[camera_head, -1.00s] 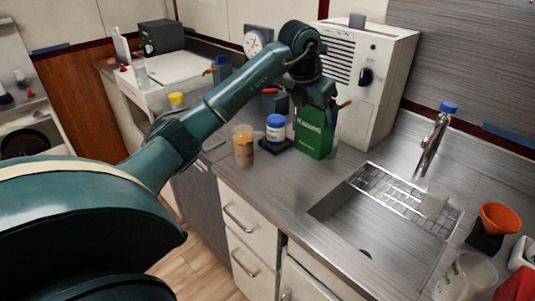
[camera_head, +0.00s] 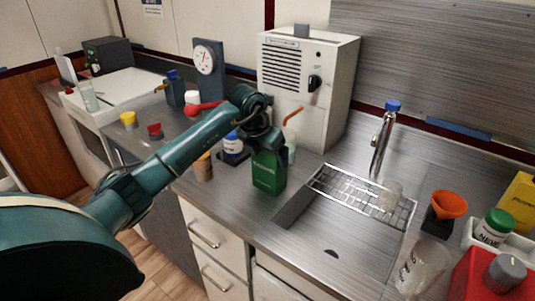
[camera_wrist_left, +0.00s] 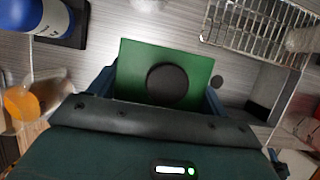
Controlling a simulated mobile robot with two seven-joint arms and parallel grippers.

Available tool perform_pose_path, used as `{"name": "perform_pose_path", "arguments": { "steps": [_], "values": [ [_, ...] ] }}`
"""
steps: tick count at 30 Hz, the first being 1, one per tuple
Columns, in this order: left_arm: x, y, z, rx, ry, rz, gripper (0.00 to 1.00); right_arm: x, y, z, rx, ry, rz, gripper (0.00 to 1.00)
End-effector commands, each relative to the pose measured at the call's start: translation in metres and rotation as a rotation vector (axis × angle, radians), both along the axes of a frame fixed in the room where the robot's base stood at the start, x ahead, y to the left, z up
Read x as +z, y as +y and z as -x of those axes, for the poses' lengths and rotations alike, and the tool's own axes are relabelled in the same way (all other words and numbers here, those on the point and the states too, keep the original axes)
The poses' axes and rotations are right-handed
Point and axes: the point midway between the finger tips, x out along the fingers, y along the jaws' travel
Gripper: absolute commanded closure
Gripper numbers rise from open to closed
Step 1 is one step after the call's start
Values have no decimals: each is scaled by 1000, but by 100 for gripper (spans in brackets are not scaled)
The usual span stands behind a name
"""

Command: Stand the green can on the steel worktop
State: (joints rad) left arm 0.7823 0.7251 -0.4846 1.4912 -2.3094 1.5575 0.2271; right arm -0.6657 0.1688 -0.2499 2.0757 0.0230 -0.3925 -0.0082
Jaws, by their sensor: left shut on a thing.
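The green can (camera_head: 269,174) is a flat-sided, upright container with white lettering, over the steel worktop (camera_head: 232,205) just left of the sink. My left gripper (camera_head: 266,147) is shut on its upper part from above. In the left wrist view the can's green top (camera_wrist_left: 137,62) with a round dark cap (camera_wrist_left: 168,84) sits between the fingers. I cannot tell whether the can's base touches the worktop. My right gripper is not in view.
A blue-lidded white jar (camera_head: 234,147) on a dark base and an amber cup (camera_head: 203,166) stand left of the can. The sink with a wire rack (camera_head: 345,190) lies to its right. A white cabinet unit (camera_head: 335,95) stands behind.

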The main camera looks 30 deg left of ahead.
Motion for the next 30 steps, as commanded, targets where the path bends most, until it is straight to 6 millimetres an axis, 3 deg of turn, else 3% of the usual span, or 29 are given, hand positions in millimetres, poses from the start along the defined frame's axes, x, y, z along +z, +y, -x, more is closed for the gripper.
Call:
{"name": "perform_pose_path", "arguments": {
  "steps": [4, 5, 12, 23, 30],
  "values": [
    [0, 0, -1, 0, -6, 0, 72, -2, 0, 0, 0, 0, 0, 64],
    [-3, 0, 0, 0, 0, 0, 22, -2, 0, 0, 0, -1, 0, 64],
    [-2, 0, 0, 0, 0, 0, 2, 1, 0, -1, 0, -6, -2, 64],
    [5, 0, 1, -1, -3, 0, 1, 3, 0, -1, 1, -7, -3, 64],
    [46, 2, 17, -1, -6, -2, 1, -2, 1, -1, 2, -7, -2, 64]
  ]
}}
